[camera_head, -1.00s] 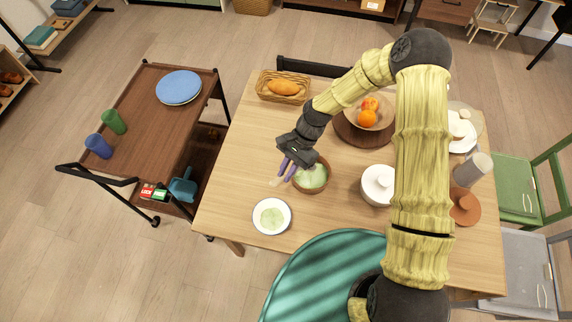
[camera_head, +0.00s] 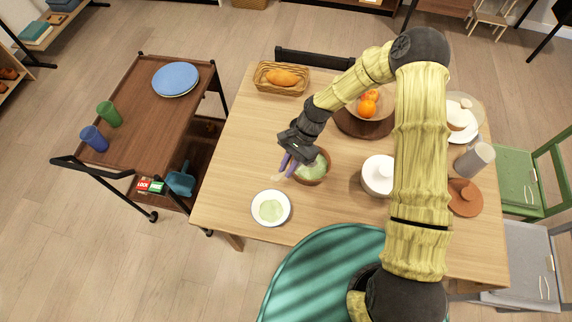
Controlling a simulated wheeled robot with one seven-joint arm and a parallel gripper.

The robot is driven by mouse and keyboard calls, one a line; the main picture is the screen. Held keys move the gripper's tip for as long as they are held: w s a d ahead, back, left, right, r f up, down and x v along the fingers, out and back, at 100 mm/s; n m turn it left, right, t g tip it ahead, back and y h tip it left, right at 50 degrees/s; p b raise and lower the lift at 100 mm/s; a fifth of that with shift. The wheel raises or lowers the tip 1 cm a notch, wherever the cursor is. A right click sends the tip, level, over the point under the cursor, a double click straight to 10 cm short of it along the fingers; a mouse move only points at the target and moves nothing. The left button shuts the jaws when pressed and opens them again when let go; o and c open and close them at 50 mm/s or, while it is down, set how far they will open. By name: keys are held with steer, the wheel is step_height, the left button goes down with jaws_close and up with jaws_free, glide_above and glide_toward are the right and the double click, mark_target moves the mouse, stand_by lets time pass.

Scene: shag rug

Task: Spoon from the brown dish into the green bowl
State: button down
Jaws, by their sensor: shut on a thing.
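The brown dish (camera_head: 326,171) stands on the wooden table and holds something pale green. A white-rimmed bowl with a pale green inside (camera_head: 271,210) stands to its lower left, close to the table's front edge. My gripper (camera_head: 287,167), with purple fingers, points down at the left edge of the brown dish. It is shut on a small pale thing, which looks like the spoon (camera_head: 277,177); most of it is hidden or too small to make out. I cannot tell whether the spoon touches the dish.
A bread basket (camera_head: 282,90), a fruit bowl (camera_head: 382,116) on a dark round board and a white lidded pot (camera_head: 378,177) stand on the table. A brown cart (camera_head: 150,120) is to the left. My arm covers part of the table's right half.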

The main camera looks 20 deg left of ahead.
steer(key=f+b, duration=0.1)
steer(key=f, duration=0.1)
steer(key=w+f+b, duration=0.1)
steer(key=f+b, duration=0.1)
steer(key=w+d+f+b, duration=0.1)
steer(key=f, duration=0.2)
steer(key=shift+b, duration=0.4)
steer(key=shift+w+a+r+t, duration=0.1)
steer(key=shift+r+t, duration=0.05)
steer(key=shift+t, duration=0.25)
steer(key=shift+s+a+r+t+h+p, duration=0.1)
steer(key=shift+s+r+t+h+p, duration=0.1)
steer(key=shift+r+p, duration=0.25)
steer(key=shift+s+a+r+t+h+p, duration=0.1)
steer(key=shift+s+r+t+h+p, duration=0.1)
steer(key=shift+r+p, duration=0.2)
steer(key=shift+w+d+r+p, duration=0.15)
steer(key=shift+d+r+p, duration=0.2)
steer(key=shift+r+p, duration=0.1)
steer(key=shift+s+a+r+t+h+p, duration=0.2)
steer(key=shift+s+r+t+h, duration=0.1)
steer(key=shift+r+t, duration=0.2)
steer(key=shift+s+a+r+t+h+p, duration=0.2)
steer(key=shift+s+r+t, duration=0.1)
steer(key=shift+r+t, duration=0.15)
steer(key=shift+r, duration=0.3)
steer(key=shift+w, duration=0.2)
